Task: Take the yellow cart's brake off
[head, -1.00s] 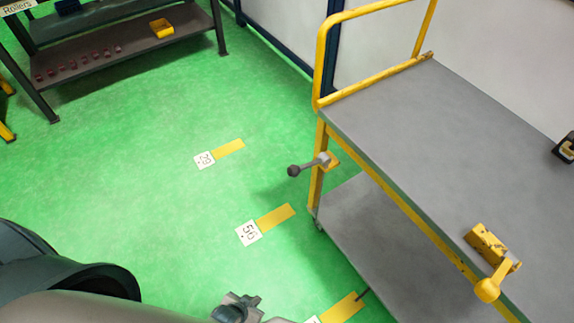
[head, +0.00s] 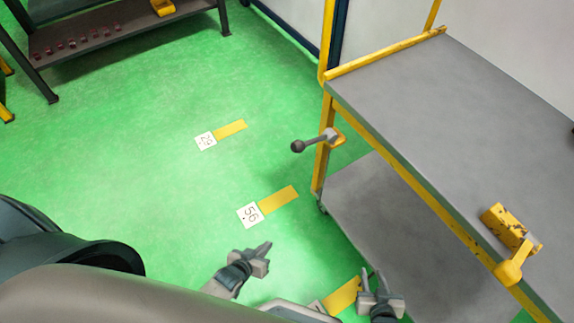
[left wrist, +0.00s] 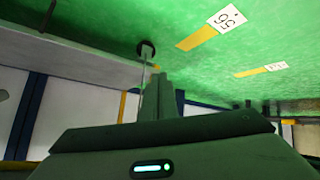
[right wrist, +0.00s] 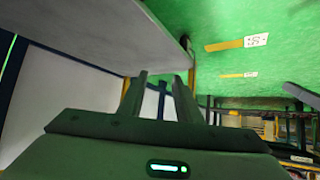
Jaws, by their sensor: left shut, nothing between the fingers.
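The yellow cart (head: 380,162) with grey decks stands at the right in the head view. A grey lever with a dark ball knob (head: 298,146) sticks out to the left from its near-left post. A yellow block with a round-ended yellow handle (head: 512,268) sits on the near long edge of the top deck. I cannot tell which of these is the brake. My left gripper (head: 266,250) is shut and empty, over the floor left of the cart. My right gripper (head: 371,276) is open and empty, near the cart's lower deck. Neither touches a lever.
The lower deck (head: 375,215) reaches out below the top one. A caster (left wrist: 146,47) shows in the left wrist view. Green floor with yellow strips and number cards (head: 250,214) lies clear left of the cart. A dark shelf rack (head: 90,45) stands at the back left.

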